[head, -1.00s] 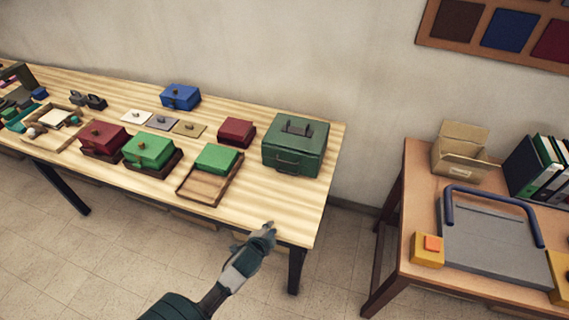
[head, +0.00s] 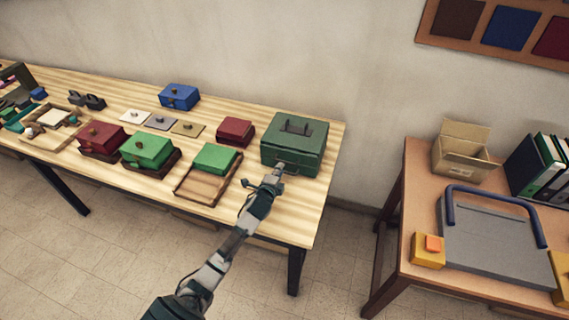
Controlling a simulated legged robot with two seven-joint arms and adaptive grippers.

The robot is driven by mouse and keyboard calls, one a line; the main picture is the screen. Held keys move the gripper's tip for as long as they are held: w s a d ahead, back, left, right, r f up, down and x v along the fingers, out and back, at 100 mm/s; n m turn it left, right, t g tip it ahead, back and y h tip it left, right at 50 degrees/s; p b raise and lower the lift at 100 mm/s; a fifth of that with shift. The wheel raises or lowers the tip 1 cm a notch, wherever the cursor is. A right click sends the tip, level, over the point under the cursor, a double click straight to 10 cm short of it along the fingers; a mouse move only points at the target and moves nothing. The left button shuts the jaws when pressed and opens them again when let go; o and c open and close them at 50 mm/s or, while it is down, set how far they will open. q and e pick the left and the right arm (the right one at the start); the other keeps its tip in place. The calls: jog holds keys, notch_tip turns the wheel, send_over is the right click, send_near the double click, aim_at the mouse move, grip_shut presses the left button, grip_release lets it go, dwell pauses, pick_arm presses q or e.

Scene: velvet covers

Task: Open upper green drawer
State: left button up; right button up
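A dark green box (head: 294,139) with a handle on its lid stands at the right end of the long wooden table. A drawer front with a bar handle (head: 298,170) shows on its near side, and it looks closed. My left gripper (head: 277,172) is just in front of this drawer front, at the left part of the handle, and partly hides it. I cannot tell whether it touches the handle or whether its fingers are open. My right gripper is not in view.
A bright green box in a wooden tray (head: 196,191) lies left of my arm. A red box (head: 235,131) stands behind it. Another green box (head: 148,148) and a dark red box (head: 102,137) stand further left. A second table (head: 412,205) is at the right, across a gap.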

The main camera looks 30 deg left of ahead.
aim_at(285, 162)
pick_arm(q)
jog(key=x, duration=0.5)
jog(key=shift+w+f+b, duration=0.1)
jog(key=shift+w+b, duration=0.25)
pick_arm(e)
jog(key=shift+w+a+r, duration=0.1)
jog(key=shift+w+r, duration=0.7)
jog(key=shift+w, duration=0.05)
pick_arm(q)
grip_shut()
